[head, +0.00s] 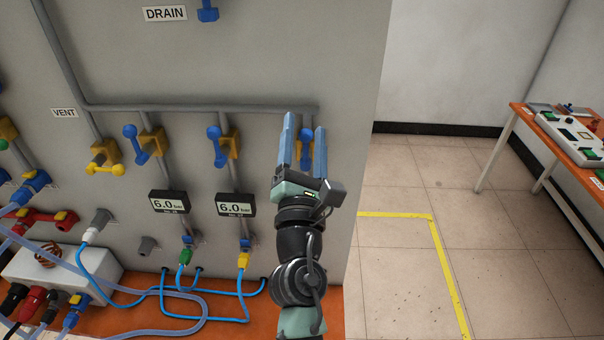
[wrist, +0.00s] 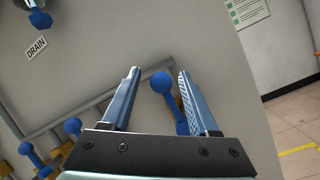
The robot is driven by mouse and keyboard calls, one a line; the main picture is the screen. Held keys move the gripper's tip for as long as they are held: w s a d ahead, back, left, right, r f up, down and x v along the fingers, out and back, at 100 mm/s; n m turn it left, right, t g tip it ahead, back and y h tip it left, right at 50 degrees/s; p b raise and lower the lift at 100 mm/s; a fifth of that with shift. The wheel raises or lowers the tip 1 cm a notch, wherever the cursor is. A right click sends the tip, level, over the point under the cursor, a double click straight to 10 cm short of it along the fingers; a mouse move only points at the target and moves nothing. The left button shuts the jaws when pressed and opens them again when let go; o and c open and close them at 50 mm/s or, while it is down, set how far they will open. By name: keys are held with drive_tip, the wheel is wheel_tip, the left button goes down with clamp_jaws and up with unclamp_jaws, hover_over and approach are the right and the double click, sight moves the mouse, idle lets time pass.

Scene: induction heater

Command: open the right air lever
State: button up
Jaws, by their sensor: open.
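The rightmost blue lever (head: 306,143) sits on a yellow valve body at the right end of the grey wall pipe. My gripper (head: 305,122) is in front of it and partly hides it. In the wrist view, the lever's round knob (wrist: 160,82) shows between the two open fingers of my gripper (wrist: 158,71). Its shaft slants down to the right, partly behind the right finger. Whether a finger touches it is unclear. Two more blue levers, the middle one (head: 217,145) and the left one (head: 136,144), stand to the left, each above a pressure display.
The displays (head: 168,203) and (head: 235,205) read 6.0 bar. A yellow lever (head: 104,161) is near the VENT label (head: 64,113). Blue hoses hang below the displays. The panel's right edge is close to my gripper; open floor and an orange table (head: 575,150) lie beyond.

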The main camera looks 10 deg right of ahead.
drive_tip(key=b+v, duration=0.1)
drive_tip(key=v, duration=0.9)
drive_tip(key=shift+b, duration=0.35)
wheel_tip(320, 180, up, 15)
drive_tip(key=s+m+t+h+b, duration=0.1)
drive_tip(key=s+m+t+b, duration=0.2)
drive_tip(key=m, duration=1.2)
drive_tip(key=s+a+r+m+t+y+b, duration=0.1)
drive_tip(key=s+a+r+m+y, duration=0.2)
drive_tip(key=s+a+r+m, duration=0.1)
drive_tip(key=s+a+r+m+t+y+b, duration=0.2)
drive_tip(key=s+a+r+m+y, duration=0.1)
drive_tip(key=r+m, duration=0.4)
drive_tip(key=shift+s+a+r+y, duration=0.35)
drive_tip(key=shift+a+r+y, duration=0.15)
drive_tip(key=shift+a+r, duration=0.3)
drive_tip(key=shift+d+r, duration=0.1)
